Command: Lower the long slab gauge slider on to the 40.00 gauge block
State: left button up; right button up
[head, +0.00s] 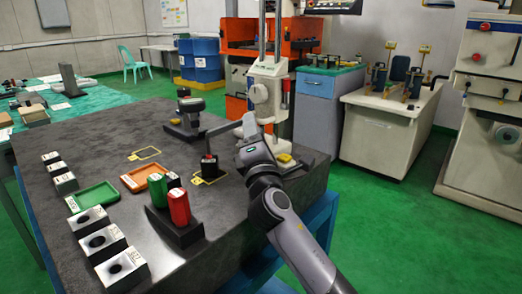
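A tall pale height gauge (269,72) stands at the back right of the dark slab. An arm (217,129) reaches left from behind my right gripper, and its end is above a small dark block (209,166) with a reddish top. That block stands in a yellow-outlined square; its marking is too small to read, and I cannot tell whether the arm touches it. My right gripper (248,124) comes in from the lower right, at or in front of the gauge's lower part. Its fingertips are unclear, so I cannot tell whether it holds the slider. My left gripper is out of view.
A green and a red cylinder (178,206) stand on a dark holder in front. An orange tray (129,182), a green tray (76,206) and several blocks (103,241) lie to the left. A smaller gauge (187,108) stands behind.

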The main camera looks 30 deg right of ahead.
jog(key=s+a, duration=0.4)
jog(key=s, duration=0.8)
jog(key=shift+s+a+f, duration=0.2)
jog(key=shift+s+f, duration=0.1)
jog(key=shift+s, duration=0.05)
